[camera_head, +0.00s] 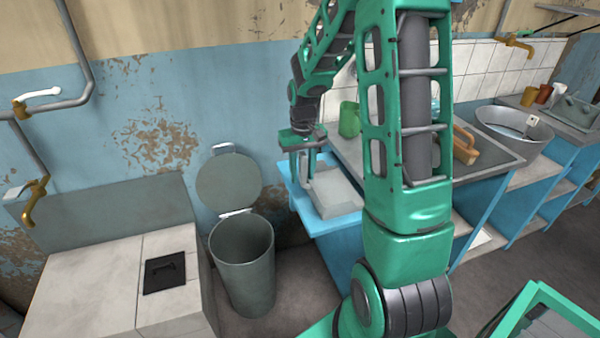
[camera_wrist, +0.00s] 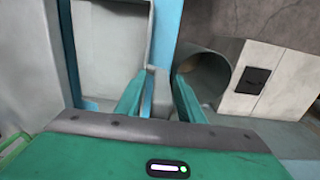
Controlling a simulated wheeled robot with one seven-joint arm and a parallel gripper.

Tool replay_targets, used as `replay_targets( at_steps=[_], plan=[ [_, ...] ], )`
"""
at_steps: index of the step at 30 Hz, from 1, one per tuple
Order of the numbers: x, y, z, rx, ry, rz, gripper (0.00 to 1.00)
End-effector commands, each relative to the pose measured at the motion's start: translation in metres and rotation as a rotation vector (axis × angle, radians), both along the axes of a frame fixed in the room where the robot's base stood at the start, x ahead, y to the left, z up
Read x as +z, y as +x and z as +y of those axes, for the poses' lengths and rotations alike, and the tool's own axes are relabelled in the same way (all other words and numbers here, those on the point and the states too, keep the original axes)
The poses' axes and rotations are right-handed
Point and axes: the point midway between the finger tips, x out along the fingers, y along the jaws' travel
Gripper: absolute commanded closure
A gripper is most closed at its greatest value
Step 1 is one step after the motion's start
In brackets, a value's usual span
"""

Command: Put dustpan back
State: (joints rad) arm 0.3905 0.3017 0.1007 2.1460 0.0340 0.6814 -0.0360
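A light grey, shallow tray-like thing, which looks like the dustpan (camera_head: 335,192), lies on the blue shelf top (camera_head: 297,195) beside the bin. In the wrist view the grey dustpan (camera_wrist: 108,45) fills the upper left, and its raised edge ends by my left finger's tip. My gripper (camera_head: 304,176) points down at the dustpan's left side. Whether a finger touches the dustpan's edge, I cannot tell.
A grey bin (camera_head: 243,270) with its lid raised stands left of the shelf. A tiled counter (camera_head: 90,285) with a black hatch (camera_head: 164,271) is further left. A green canister (camera_head: 349,118) and a wooden item (camera_head: 464,147) stand on the worktop near my arm.

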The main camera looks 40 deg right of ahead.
Motion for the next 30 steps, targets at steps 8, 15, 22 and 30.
replay_targets(
  at_steps=[8, 15, 22, 30],
  plan=[
    [0.001, 0.0, 0.0, 0.0, 0.0, -0.001, 0.66],
    [0.025, 0.001, 0.0, 0.0, -0.001, -0.004, 0.66],
    [0.072, 0.001, 0.0, 0.0, -0.003, -0.005, 0.66],
    [0.112, 0.0, 0.0, 0.0, -0.001, -0.002, 0.66]
  ],
)
